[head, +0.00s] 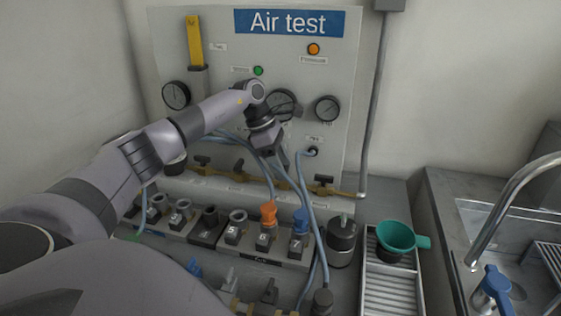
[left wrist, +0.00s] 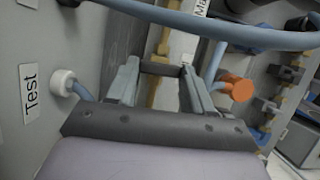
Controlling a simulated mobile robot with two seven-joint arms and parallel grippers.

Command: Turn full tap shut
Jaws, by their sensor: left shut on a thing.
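My left gripper (head: 281,163) reaches down in front of the brass pipe along the foot of the Air test panel (head: 225,85). In the left wrist view its two fingers (left wrist: 163,82) are shut on a dark tap handle (left wrist: 163,68), with a brass pipe (left wrist: 156,92) behind it. In the head view the gripper hides this tap. Other black-handled taps show on the pipe, at the left (head: 202,161) and right (head: 324,181). I cannot read a label naming the full tap. My right gripper is not in view.
Blue hoses (head: 302,195) hang close beside the gripper, and one crosses the top of the left wrist view. Below stand a row of numbered sockets with an orange connector (head: 268,212) and a blue one (head: 301,220). A green funnel (head: 398,236) and a sink are at the right.

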